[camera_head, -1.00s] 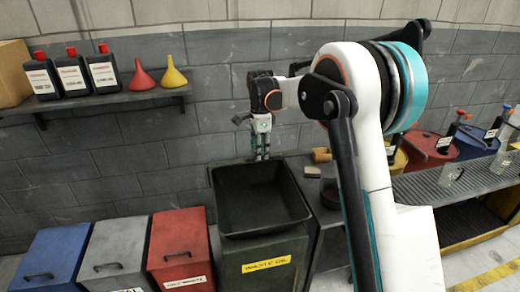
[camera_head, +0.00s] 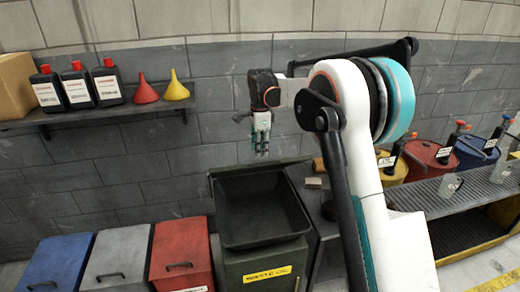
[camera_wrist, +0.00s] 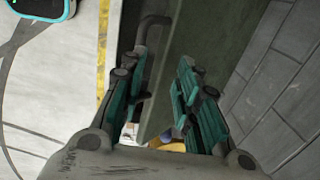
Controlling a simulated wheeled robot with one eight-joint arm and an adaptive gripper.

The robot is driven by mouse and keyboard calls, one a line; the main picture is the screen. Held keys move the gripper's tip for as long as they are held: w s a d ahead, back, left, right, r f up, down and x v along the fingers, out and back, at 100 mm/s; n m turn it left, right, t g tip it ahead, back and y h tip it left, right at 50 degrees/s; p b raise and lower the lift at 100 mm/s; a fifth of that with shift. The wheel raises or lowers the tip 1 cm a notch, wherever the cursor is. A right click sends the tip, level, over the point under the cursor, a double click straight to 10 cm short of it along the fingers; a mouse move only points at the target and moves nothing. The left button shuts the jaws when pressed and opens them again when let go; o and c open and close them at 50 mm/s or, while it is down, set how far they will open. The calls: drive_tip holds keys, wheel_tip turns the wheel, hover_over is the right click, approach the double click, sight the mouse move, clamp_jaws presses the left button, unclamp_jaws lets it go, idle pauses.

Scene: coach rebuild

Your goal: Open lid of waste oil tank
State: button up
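The waste oil tank (camera_head: 268,261) is a dark green box with a yellow label, low in the middle of the head view. Its top shows a black, tray-like recess with a raised rim (camera_head: 237,171). My gripper (camera_head: 261,153) points down just above the rear rim. In the wrist view, its teal fingers (camera_wrist: 164,92) are apart, with nothing clearly held. A dark green surface (camera_wrist: 190,42) lies beyond them, and a grey curved bar (camera_wrist: 151,27) shows by the left finger. I cannot tell whether the fingers touch it.
Red (camera_head: 181,250), grey (camera_head: 117,257) and blue (camera_head: 58,262) bins stand left of the tank. Bottles (camera_head: 78,88) and funnels (camera_head: 176,89) sit on a wall shelf (camera_head: 95,113). A bench (camera_head: 440,184) and drums (camera_head: 428,153) stand right. The grey wall is close behind.

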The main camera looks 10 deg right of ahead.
drive_tip(key=w+r+p, duration=0.4)
drive_tip(key=r+p, duration=0.2)
drive_tip(key=r, duration=0.3)
drive_tip(key=shift+w+p, duration=0.3)
drive_tip(key=shift+w, duration=0.05)
idle(0.5)
idle(0.3)
